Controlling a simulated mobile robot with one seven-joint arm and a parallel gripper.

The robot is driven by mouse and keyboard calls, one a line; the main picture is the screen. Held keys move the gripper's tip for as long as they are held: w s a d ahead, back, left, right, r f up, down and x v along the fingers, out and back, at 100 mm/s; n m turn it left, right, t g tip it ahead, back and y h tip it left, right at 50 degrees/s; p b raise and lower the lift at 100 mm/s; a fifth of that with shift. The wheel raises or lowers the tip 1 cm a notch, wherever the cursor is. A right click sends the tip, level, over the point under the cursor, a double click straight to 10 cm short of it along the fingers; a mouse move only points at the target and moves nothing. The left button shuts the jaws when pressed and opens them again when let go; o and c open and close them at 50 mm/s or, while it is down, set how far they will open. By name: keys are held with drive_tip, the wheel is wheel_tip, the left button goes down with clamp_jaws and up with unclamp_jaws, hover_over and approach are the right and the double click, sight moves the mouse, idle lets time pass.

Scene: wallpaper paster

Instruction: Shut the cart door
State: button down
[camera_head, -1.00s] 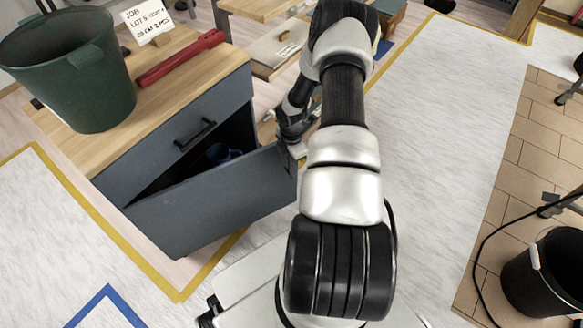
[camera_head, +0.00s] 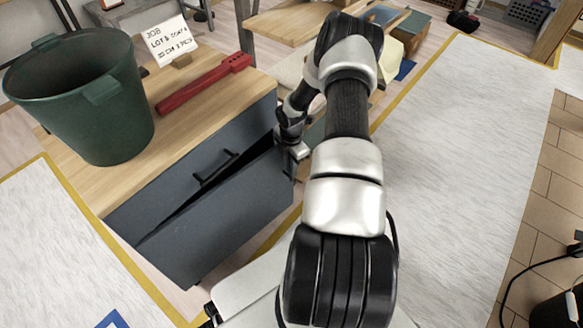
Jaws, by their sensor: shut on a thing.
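The cart (camera_head: 225,105) has a light wooden top and a dark blue-grey body, at the left. Its blue-grey door (camera_head: 215,225) stands slightly ajar, with a narrow dark gap along its upper edge. My gripper (camera_head: 296,153) is at the door's free right edge and is shut on it. My arm hides part of the area behind the gripper, and the fingertips show only small. A drawer front with a black handle (camera_head: 216,168) is above the door.
On the cart top stand a green bucket (camera_head: 85,110), a red tool (camera_head: 203,84) and a written card (camera_head: 171,40). Wooden benches and boards (camera_head: 285,25) lie behind. A black bucket (camera_head: 557,310) is at lower right.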

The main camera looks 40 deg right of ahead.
drive_tip(key=c, duration=1.8)
unclamp_jaws()
drive_tip(key=shift+o, duration=0.2)
wheel_tip(320, 180, up, 18)
drive_tip(key=p, duration=0.4)
drive_tip(key=shift+f, duration=0.25)
